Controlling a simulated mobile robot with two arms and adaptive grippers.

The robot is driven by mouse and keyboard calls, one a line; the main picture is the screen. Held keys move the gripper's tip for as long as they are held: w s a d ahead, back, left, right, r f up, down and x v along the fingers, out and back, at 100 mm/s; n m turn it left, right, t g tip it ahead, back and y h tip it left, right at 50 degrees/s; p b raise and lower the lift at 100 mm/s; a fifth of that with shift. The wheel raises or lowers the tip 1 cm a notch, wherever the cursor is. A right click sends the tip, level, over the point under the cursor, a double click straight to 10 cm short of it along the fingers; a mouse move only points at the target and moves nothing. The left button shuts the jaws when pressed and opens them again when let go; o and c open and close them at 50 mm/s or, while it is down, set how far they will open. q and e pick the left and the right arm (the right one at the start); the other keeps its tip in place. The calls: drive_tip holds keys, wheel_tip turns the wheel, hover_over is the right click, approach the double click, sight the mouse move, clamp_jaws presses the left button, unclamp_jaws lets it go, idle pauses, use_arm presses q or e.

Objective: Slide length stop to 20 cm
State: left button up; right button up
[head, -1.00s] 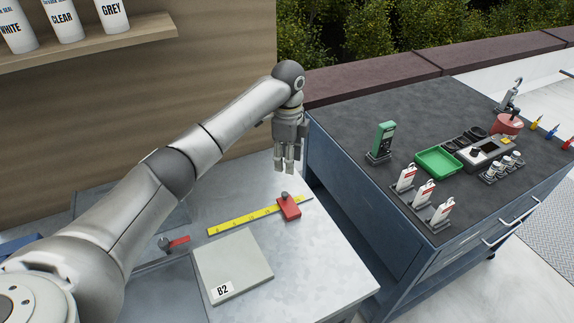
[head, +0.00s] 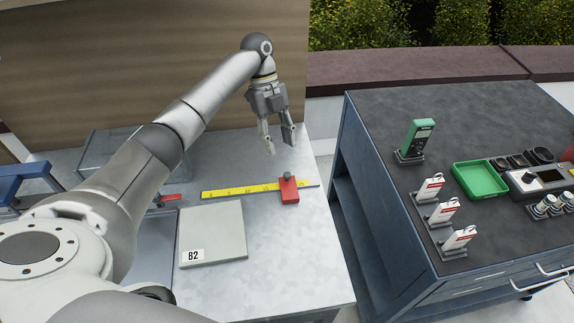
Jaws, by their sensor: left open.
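The red length stop (head: 289,190) with a dark knob on top sits on the yellow ruler strip (head: 238,191), near the strip's right end. The scale numbers are too small to read surely. My left gripper (head: 280,148) is open and empty, pointing down above and behind the stop, apart from it. My right gripper is not in view.
A grey panel marked B2 (head: 214,232) lies in front of the ruler. A red-handled item (head: 170,198) is left of the ruler, partly behind my arm. A dark-topped cabinet (head: 437,110) with a green tray (head: 480,180) stands at right, across a gap. The bench's right front is clear.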

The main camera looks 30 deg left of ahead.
sight(287, 173)
use_arm(q)
drive_tip(key=p+x, duration=0.2)
drive_tip(key=x, duration=0.6)
drive_tip(key=shift+d+f, duration=0.15)
drive_tip(key=shift+f, duration=0.05)
drive_tip(key=c, duration=0.9)
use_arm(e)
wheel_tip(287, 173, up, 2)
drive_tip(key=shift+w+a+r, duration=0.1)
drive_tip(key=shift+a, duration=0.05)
